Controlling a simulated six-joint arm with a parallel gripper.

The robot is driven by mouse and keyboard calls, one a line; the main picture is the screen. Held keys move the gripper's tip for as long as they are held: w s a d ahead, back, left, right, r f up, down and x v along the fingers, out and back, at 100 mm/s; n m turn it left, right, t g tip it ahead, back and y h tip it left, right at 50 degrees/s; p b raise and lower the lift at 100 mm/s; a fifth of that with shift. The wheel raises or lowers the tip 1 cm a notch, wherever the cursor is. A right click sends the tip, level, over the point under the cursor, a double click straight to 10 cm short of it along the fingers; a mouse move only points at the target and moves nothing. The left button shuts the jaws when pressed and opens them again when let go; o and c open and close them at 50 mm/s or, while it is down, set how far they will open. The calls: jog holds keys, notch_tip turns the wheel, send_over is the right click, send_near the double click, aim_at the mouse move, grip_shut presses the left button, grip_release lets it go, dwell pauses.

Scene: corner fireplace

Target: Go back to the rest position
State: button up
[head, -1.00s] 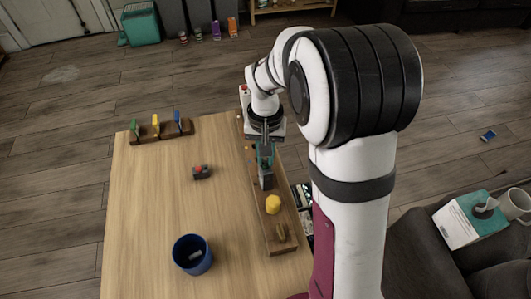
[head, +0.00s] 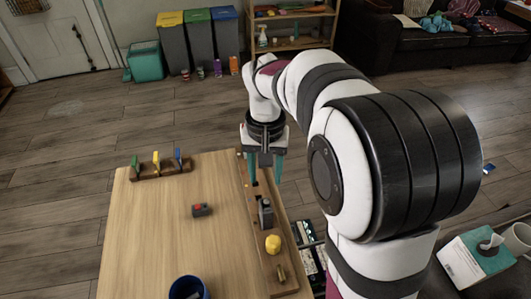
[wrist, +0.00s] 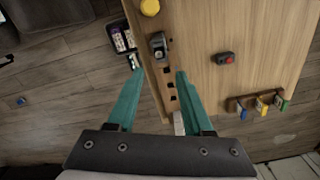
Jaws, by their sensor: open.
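My gripper (head: 266,182) is open and empty, its two teal fingers pointing down over the far right corner of the wooden table (head: 165,235). In the wrist view, my gripper (wrist: 160,77) has its fingers spread on both sides of the rack's empty end. A dark grey object (head: 265,212) stands upright in the long wooden rack (head: 258,192) along the table's right edge, apart from the fingers. It also shows in the wrist view (wrist: 158,45), beyond the fingertips. A yellow piece (head: 273,244) and a brownish piece (head: 281,272) sit nearer in the same rack.
A small grey box with a red button (head: 201,210) lies mid-table. A blue cup (head: 187,288) stands at the near edge. A clip rack (head: 160,172) with green, yellow and blue clips is at the far left. A tissue box (head: 478,258) is at the right.

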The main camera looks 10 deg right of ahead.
notch_tip(320, 180, up, 7)
jog(key=s+a+f+m+y, duration=0.1)
jog(key=s+f, duration=0.2)
jog(key=s, duration=0.9)
jog(key=s+a+f, duration=0.2)
jog(key=s+f, duration=0.1)
jog(key=s, duration=0.9)
jog(key=shift+s+a+f+m+y, duration=0.15)
jog(key=shift+a+f+m+y, duration=0.15)
jog(key=shift+m+y, duration=0.1)
